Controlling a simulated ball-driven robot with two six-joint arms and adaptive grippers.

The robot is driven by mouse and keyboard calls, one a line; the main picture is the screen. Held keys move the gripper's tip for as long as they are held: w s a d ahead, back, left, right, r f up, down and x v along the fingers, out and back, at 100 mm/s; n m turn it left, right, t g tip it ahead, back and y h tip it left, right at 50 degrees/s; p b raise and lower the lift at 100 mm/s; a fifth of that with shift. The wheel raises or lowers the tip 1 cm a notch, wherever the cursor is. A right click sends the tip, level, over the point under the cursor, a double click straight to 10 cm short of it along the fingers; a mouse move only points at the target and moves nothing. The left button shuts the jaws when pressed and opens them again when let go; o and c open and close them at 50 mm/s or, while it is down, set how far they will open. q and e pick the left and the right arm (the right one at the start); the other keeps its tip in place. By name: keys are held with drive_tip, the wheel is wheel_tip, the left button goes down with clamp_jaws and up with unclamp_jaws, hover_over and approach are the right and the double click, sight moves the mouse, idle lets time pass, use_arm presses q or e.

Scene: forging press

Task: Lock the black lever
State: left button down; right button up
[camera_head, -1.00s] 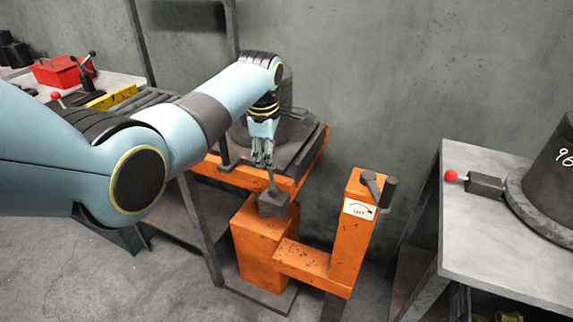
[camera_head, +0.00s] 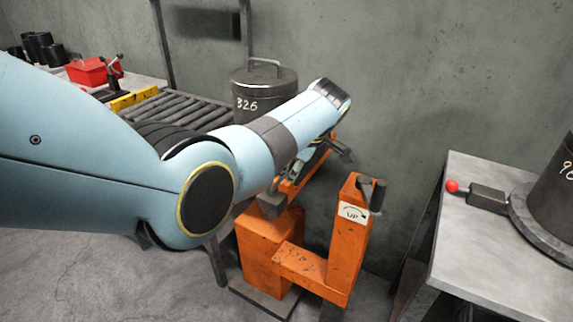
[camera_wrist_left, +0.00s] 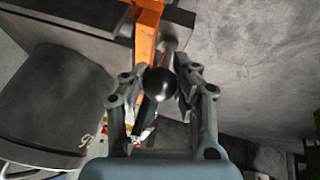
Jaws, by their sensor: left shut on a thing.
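The black lever ends in a round black knob, which shows in the left wrist view (camera_wrist_left: 160,84). The lever's dark base block (camera_head: 271,205) sits on top of the orange post (camera_head: 268,245). My left gripper (camera_wrist_left: 163,76) is shut on the lever, with one finger on each side of the knob. In the head view my left forearm and wrist cover most of the left gripper and the lever shaft. The lever's exact tilt cannot be told there. My right gripper is not in view.
A taller orange post (camera_head: 346,245) with an "UP" label and a crank handle (camera_head: 372,193) stands to the right. A drum marked 326 (camera_head: 264,95) stands behind my arm by a roller conveyor (camera_head: 180,108). A grey table (camera_head: 480,245) is at right.

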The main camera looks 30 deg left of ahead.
use_arm(q)
drive_tip(key=shift+w+d, duration=0.1)
drive_tip(key=shift+d, duration=0.3)
drive_tip(key=c, duration=1.4)
unclamp_jaws()
drive_tip(key=o, duration=0.4)
drive_tip(key=shift+d+r, duration=0.15)
drive_tip(key=shift+o, duration=0.3)
drive_tip(key=shift+a, duration=0.25)
drive_tip(key=v, duration=1.2)
